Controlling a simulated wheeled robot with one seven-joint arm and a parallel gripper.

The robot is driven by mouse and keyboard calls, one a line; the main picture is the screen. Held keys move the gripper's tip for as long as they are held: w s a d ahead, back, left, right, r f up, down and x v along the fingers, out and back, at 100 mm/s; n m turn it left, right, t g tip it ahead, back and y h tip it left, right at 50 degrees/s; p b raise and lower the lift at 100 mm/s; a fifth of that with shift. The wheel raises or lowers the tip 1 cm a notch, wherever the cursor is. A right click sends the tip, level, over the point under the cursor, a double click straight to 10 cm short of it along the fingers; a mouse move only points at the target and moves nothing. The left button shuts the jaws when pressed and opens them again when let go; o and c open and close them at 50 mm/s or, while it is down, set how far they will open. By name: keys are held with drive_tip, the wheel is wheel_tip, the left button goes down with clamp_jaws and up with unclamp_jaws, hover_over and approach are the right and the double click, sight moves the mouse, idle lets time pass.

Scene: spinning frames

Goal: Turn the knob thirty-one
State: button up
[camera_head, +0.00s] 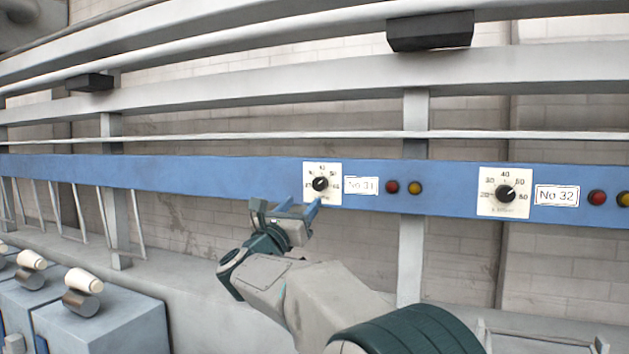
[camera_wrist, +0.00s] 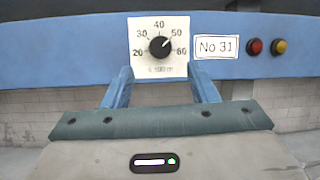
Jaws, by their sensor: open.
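The knob thirty-one (camera_head: 320,184) is a small black round knob on a white square dial plate (camera_head: 334,169), beside a label reading No 31 (camera_head: 361,186). In the wrist view the knob (camera_wrist: 160,47) is at the upper middle, its white pointer aimed up and right near 50 on the 20 to 60 scale. My gripper (camera_head: 300,206) is just below and left of the dial in the head view. In the wrist view my gripper's two blue fingers (camera_wrist: 160,80) are spread apart, below the knob, with nothing between them. The fingers do not appear to touch the knob.
A blue rail (camera_head: 230,177) carries the dials. A red lamp (camera_head: 392,187) and a yellow lamp (camera_head: 415,188) sit right of the label. Another knob (camera_head: 505,194), labelled No 32 (camera_head: 556,195), is farther right. Grey machine boxes with white bobbins (camera_head: 83,280) stand lower left.

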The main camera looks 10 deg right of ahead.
sight(317, 185)
drive_tip(key=p+x, duration=0.3)
drive_tip(key=x, duration=0.5)
drive_tip(key=shift+r, duration=0.1)
drive_tip(key=c, duration=1)
